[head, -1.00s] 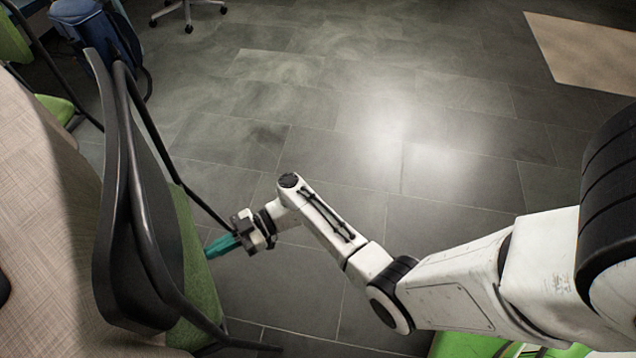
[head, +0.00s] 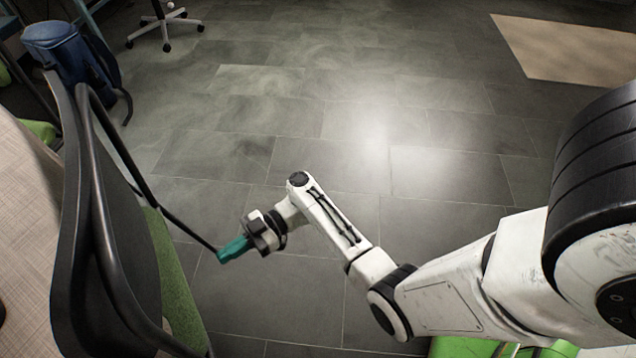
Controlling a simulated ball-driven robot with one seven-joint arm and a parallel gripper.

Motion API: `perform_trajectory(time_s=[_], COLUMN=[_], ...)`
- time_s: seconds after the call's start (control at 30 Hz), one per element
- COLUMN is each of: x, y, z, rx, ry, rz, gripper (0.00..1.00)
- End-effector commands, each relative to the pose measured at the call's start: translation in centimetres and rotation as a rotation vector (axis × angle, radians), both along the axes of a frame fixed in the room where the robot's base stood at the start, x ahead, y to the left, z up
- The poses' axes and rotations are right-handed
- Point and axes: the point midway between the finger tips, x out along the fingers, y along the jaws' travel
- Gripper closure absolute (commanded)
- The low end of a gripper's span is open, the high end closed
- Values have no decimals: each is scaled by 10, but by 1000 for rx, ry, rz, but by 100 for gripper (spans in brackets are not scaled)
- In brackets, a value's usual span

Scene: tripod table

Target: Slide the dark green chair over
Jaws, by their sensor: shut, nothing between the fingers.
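A chair with a dark back (head: 128,235) and a green seat (head: 174,275) stands at the left of the head view, close against the table. Its black tubular frame runs along the back and down toward the floor. My gripper (head: 222,254) has teal fingers that are shut and empty. It points left at the chair, just right of the green seat and close to the end of a black frame tube. I cannot tell whether the fingers touch the tube. The chair's lower legs are mostly hidden or out of view.
A light wood-grain table (head: 28,240) fills the left edge. A blue bag (head: 68,58) and a wheeled chair base (head: 160,24) stand at the back left. Another green thing (head: 470,346) shows below my arm. The grey tile floor (head: 330,120) in the middle is clear.

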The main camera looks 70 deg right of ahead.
Motion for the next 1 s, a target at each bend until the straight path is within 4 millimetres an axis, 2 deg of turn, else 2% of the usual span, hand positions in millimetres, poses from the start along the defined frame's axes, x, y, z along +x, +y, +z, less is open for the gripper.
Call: perform_trajectory(time_s=[0.1, 0.23, 0.67, 0.77, 0.83, 1.0], x=[-7, -13, -15, -29, -47, -104], y=[-14, -23, -23, -16, -10, -6], z=[-2, -1, -1, -14, -29, -62], rx=[0, 0, -4, -52, -117, -351], ry=[-1, -1, 9, 116, 251, 676], rz=[-2, -1, 4, 40, 73, 73], gripper=[100, 100, 100, 100, 100, 100])
